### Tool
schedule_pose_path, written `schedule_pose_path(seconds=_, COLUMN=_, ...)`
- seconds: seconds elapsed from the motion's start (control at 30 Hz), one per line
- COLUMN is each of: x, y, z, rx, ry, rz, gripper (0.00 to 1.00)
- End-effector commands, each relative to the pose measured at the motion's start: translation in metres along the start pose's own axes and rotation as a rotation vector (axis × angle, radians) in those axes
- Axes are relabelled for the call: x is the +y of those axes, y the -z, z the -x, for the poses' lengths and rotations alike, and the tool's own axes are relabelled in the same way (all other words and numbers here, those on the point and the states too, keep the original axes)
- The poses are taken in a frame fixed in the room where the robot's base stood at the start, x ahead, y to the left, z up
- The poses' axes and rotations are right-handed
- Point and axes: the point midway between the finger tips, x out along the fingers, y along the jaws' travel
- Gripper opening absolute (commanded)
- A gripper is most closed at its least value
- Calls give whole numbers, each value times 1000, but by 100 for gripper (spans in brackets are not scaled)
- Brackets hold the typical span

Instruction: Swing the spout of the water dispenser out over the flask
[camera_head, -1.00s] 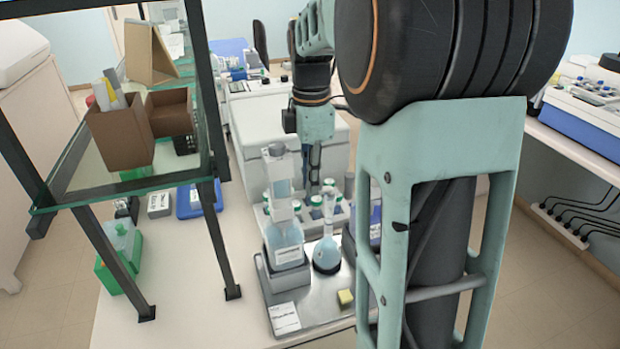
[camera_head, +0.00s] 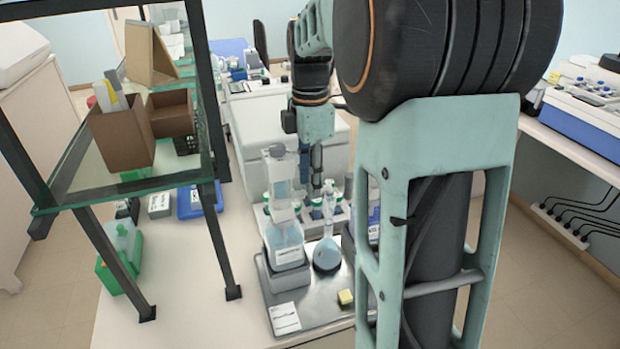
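The water dispenser (camera_head: 285,246) is a clear bottle of bluish liquid with a tall clear upper part. It stands on a grey block on a metal tray. The flask (camera_head: 327,253), round with a narrow neck and pale blue liquid, stands upright on the tray just to its right. I cannot make out the spout clearly. My gripper (camera_head: 316,180) points down just behind and above the flask neck, right of the dispenser top. Its fingers look close together, but they are too small to tell whether they are open or shut.
Several green-capped bottles (camera_head: 316,208) stand in a rack behind the flask. A glass shelf with dark posts (camera_head: 222,240) stands to the left. Bare bench (camera_head: 190,310) lies between.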

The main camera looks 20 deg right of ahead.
Motion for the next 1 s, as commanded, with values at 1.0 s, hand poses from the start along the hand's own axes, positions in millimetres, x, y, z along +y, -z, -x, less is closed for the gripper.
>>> schedule_pose_path(seconds=1.0, x=0, y=0, z=119, rx=0, ry=0, rz=0, gripper=30)
